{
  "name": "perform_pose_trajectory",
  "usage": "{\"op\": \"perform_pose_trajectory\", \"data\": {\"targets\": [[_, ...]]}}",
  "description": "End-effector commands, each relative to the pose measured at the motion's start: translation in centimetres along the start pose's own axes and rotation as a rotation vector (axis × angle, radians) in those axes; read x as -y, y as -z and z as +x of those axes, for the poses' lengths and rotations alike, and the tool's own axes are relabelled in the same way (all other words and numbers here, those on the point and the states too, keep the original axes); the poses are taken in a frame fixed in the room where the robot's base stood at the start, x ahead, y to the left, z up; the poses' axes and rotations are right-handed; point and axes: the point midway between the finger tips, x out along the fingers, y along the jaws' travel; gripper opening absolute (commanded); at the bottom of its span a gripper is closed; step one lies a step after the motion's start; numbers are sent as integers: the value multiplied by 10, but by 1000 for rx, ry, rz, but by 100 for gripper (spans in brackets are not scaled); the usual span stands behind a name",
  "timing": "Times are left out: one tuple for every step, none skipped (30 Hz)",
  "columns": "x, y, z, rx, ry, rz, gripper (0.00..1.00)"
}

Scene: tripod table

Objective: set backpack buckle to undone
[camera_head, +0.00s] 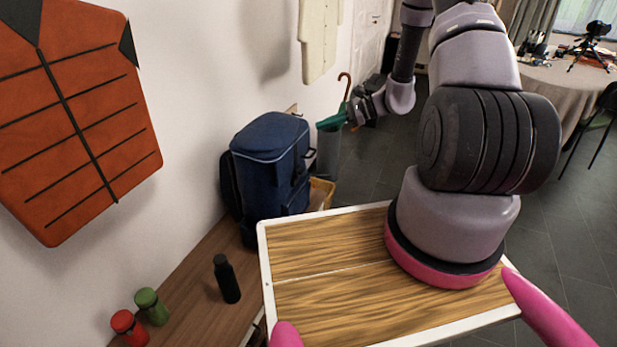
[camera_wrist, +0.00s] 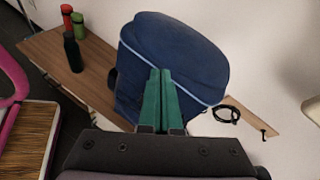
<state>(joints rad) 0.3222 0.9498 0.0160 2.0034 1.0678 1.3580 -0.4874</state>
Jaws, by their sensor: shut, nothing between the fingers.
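A dark blue backpack (camera_head: 272,160) stands upright on the wooden bench (camera_head: 205,270) against the wall. It fills the middle of the wrist view (camera_wrist: 180,50), with a light piping line across it. I cannot tell whether this is the buckle, and no buckle shows clearly. My gripper (camera_head: 322,124) has green fingers, shut together and empty. In the wrist view, the fingertips (camera_wrist: 160,72) overlap the backpack; in the head view they are right of it, seemingly apart.
An umbrella stand (camera_head: 328,155) and a yellow object (camera_head: 322,190) are beside the backpack.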

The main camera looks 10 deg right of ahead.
Motion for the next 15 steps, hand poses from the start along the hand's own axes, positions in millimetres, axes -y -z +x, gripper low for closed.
{"op": "perform_pose_trajectory", "data": {"targets": [[-6,21,6,10,25,49,0],[-8,32,10,15,41,71,0],[-12,47,14,22,65,103,0],[-15,58,16,26,84,129,0],[-18,69,20,30,101,152,0],[-23,84,24,34,125,182,0],[-27,95,27,36,143,207,0],[-31,106,30,39,161,231,0],[-37,120,33,41,185,259,0],[-42,130,36,41,202,281,0],[-47,139,38,42,218,301,0],[-52,151,41,42,239,326,0],[-57,159,44,42,252,343,0],[-61,166,46,41,266,358,0],[-67,175,48,40,281,377,0]]}}
